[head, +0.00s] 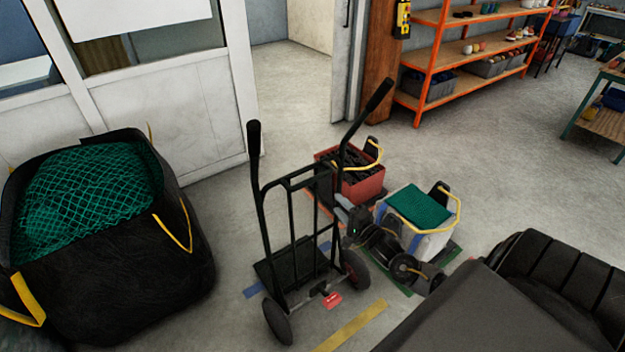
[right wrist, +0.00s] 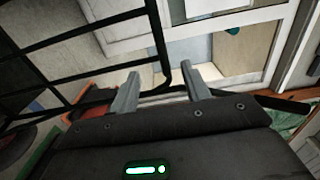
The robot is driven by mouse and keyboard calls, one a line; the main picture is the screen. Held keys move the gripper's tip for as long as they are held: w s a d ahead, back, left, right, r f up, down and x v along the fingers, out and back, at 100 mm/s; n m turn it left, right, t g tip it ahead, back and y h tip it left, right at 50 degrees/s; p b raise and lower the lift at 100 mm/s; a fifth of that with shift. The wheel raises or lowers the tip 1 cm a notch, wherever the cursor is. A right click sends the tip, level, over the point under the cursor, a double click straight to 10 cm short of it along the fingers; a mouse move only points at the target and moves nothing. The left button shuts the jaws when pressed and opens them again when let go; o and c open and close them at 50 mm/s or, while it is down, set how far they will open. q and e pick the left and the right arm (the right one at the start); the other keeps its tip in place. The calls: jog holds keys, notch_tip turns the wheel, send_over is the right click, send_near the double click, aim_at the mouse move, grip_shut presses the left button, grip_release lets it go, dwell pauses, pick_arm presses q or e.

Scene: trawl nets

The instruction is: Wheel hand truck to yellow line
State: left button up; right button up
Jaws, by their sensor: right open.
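The black hand truck (head: 290,215) stands upright in the middle of the head view, with two tall handles, a toe plate and two wheels. A yellow line (head: 352,326) lies on the floor just right of its wheels. My right gripper (head: 347,216) is open beside the right side of the truck's frame. In the right wrist view, its two grey fingers (right wrist: 158,90) are apart, and the black truck frame (right wrist: 80,38) shows close to them. My left gripper is out of view.
A black bag with green net (head: 85,195) stands at left. A red crate (head: 360,183) and a white tub with green net (head: 420,210) stand behind the truck. Orange shelving (head: 420,65) is at the back. Blue marks (head: 252,289) lie on the floor near the truck.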

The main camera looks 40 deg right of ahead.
jog(key=b, duration=0.5)
send_near(314, 180)
jog(key=w+f, duration=0.1)
jog(key=w, duration=0.2)
jog(key=w+b, duration=0.2)
jog(key=w, duration=0.5)
jog(key=shift+w+r+b, duration=0.15)
jog(key=shift+w+b, duration=0.3)
jog(key=shift+w, duration=0.25)
jog(key=shift+c, duration=0.2)
jog(key=c, duration=1)
